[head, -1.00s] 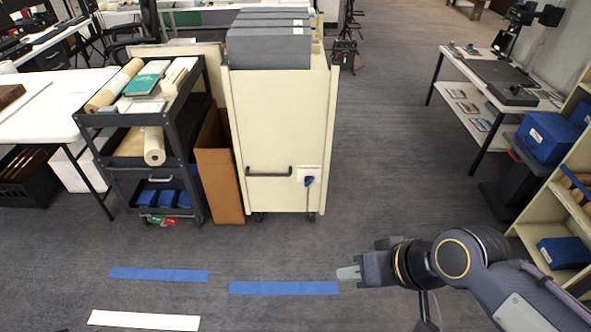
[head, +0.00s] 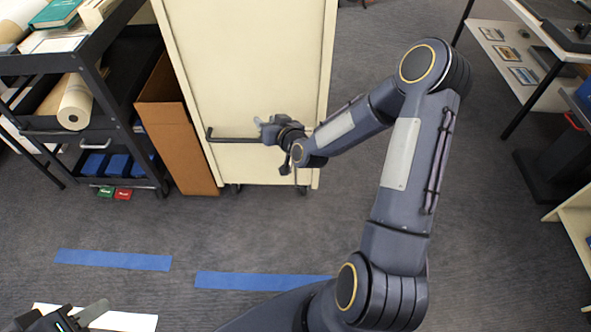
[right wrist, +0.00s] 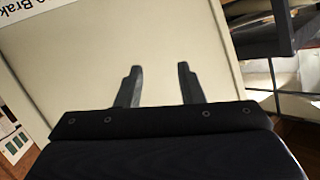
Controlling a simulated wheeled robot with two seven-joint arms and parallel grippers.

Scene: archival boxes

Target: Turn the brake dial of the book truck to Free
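The book truck (head: 245,60) is a tall cream cabinet with a dark bar handle (head: 228,139) low on its front. My right gripper (head: 265,124) is in front of this panel, close to the handle. In the right wrist view, my right gripper's fingers (right wrist: 160,85) are apart with nothing between them, facing the cream panel. A white label (right wrist: 35,12) with part of the word "Brake" shows at the upper left there. The brake dial is not visible; my right wrist covers that area in the head view. My left gripper (head: 84,316) is at the lower left, partly cut off.
A dark cart (head: 90,130) with rolls and books stands left of the truck, with a brown board (head: 178,140) between them. Blue tape strips (head: 112,260) lie on the floor. A table (head: 545,60) is at the right. Open carpet lies between.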

